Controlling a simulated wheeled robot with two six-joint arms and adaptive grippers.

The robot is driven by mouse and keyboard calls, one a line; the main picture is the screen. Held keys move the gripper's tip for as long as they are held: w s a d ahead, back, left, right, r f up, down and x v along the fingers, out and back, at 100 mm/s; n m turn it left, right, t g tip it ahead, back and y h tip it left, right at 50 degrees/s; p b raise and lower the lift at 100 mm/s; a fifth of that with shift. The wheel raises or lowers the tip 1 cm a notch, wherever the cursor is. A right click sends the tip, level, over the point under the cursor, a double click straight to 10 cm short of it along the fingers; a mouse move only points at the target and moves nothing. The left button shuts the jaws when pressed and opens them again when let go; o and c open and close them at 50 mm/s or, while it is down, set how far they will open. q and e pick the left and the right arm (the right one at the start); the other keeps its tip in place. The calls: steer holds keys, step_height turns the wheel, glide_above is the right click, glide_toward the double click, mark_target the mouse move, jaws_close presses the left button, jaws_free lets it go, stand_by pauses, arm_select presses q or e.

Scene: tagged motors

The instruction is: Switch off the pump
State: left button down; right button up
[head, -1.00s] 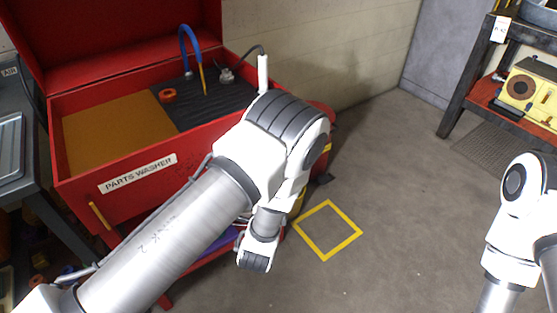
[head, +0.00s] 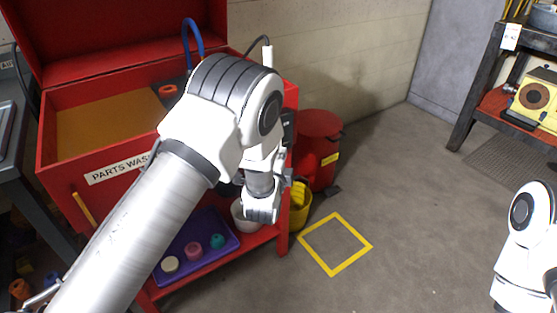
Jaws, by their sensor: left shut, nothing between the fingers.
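The red parts washer (head: 66,183) stands at the left with its lid up. A dark box (head: 289,126) is fixed at its right side, partly hidden behind my left wrist. I cannot make out a switch on it. My left arm reaches across the washer. My left gripper (head: 286,177) is mostly hidden by the wrist, beside the washer's right end and below the dark box. It is shut with nothing in it. I cannot tell whether it touches anything. Of my right arm only links show at the right edge; its gripper is out of view.
A red can (head: 320,133) and a yellow bucket (head: 300,204) stand just right of the washer. Floor around the yellow square (head: 333,272) is clear.

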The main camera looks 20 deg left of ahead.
arm_select(q)
steer(key=shift+w+a+f, duration=0.1)
steer(key=shift+w+a, duration=0.25)
steer(key=shift+a, duration=0.15)
steer(key=shift+w+a+f+m+t+b, duration=0.15)
steer(key=shift+w+a+m+t+b, duration=0.15)
steer(key=shift+b, duration=0.4)
steer(key=shift+s+d+f, duration=0.1)
steer(key=shift+s+d, duration=0.05)
